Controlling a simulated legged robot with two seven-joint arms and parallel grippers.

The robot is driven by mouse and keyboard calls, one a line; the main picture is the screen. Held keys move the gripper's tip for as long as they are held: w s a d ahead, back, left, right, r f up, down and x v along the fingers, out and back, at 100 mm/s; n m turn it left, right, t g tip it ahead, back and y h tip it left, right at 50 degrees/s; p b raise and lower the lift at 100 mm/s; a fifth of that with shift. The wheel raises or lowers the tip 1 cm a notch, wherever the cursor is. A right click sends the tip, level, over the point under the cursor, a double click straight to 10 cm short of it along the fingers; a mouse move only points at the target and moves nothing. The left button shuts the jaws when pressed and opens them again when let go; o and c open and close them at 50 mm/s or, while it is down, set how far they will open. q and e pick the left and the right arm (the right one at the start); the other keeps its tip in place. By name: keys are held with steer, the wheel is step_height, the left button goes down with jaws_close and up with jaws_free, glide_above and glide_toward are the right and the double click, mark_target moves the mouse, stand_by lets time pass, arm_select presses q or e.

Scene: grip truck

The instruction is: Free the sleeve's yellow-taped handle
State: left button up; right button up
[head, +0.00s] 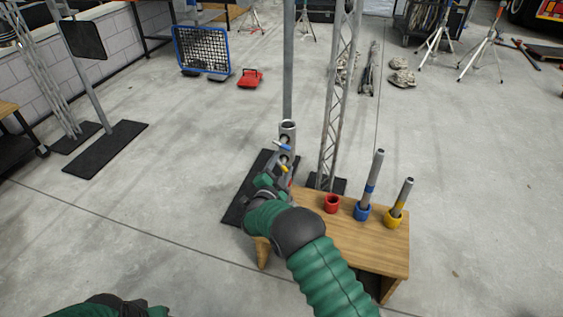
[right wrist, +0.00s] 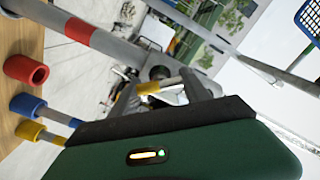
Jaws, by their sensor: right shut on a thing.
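The sleeve (head: 288,131) is a grey metal tube with holes on an upright post. A blue-taped handle (head: 283,146) sticks out from it. Below that, my right gripper (head: 277,171) is shut on the yellow-taped handle, whose yellow tape (right wrist: 149,88) shows between the fingers in the right wrist view. There, a grey tube with a red band (right wrist: 78,31) runs up close to the handle. I cannot tell whether the handle is still seated in the sleeve. My left arm shows only at the bottom left; its gripper is out of view.
A wooden bench (head: 385,240) stands right of the post. It carries an empty red holder (head: 331,204), a blue holder (head: 362,212) with a rod and a yellow holder (head: 393,219) with a rod. A lattice truss (head: 337,90) rises behind.

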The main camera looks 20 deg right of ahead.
steer(key=n+p, duration=0.1)
steer(key=n, duration=0.2)
steer(key=shift+f, duration=0.1)
steer(key=shift+f+n+p, duration=0.1)
steer(key=shift+n+p, duration=0.35)
steer(key=shift+n, duration=0.85)
steer(key=shift+s, duration=0.1)
steer(key=o, duration=1.4)
